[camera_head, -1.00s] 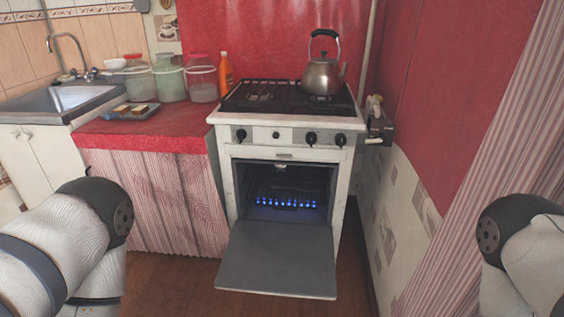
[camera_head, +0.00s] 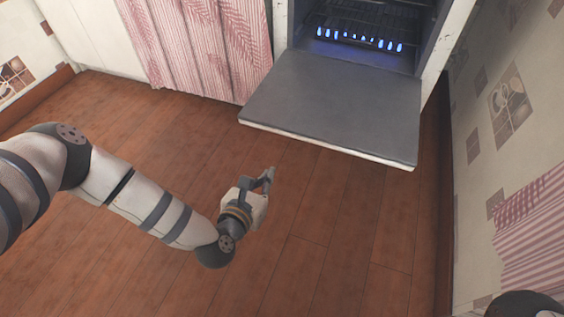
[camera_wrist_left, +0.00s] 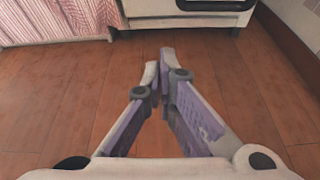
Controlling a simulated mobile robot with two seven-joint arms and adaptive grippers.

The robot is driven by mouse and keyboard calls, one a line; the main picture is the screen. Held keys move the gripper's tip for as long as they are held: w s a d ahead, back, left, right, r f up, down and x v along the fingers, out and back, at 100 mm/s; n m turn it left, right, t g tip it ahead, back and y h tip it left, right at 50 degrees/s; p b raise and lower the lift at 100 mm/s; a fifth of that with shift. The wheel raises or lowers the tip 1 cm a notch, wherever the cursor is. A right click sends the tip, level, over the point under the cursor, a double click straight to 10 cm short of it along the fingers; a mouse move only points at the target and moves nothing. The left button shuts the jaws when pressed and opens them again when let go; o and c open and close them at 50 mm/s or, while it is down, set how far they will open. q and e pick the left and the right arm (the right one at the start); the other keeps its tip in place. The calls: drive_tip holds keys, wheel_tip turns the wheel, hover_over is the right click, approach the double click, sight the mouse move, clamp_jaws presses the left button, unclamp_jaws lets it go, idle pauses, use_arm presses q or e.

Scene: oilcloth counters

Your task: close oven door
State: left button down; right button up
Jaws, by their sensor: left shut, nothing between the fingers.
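The oven (camera_head: 370,28) stands at the top of the head view, with blue flames lit inside. Its grey door (camera_head: 335,105) is folded down, flat and fully open. My left gripper (camera_head: 268,176) is low over the floor, in front of the door and left of its middle, apart from it. The left gripper also shows in the left wrist view (camera_wrist_left: 160,58), its fingers together with nothing between them, pointing toward the oven's base. My right gripper is out of view; only a bit of my right arm shows at the lower right corner.
A pink striped curtain (camera_head: 205,45) hangs left of the oven, beside a white cabinet (camera_head: 90,35). A patterned wall (camera_head: 500,110) runs close along the right side. The brown wooden floor (camera_head: 330,240) in front of the door is clear.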

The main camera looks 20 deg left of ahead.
use_arm(q)
drive_tip(key=a+r+b+x, duration=0.1)
drive_tip(key=b+x, duration=0.3)
drive_tip(key=x, duration=0.6)
drive_tip(key=r, duration=0.2)
drive_tip(key=r+p, duration=0.1)
drive_tip(key=shift+w+d+r, duration=0.2)
drive_tip(key=shift+d+r, duration=0.05)
drive_tip(key=shift+r, duration=0.1)
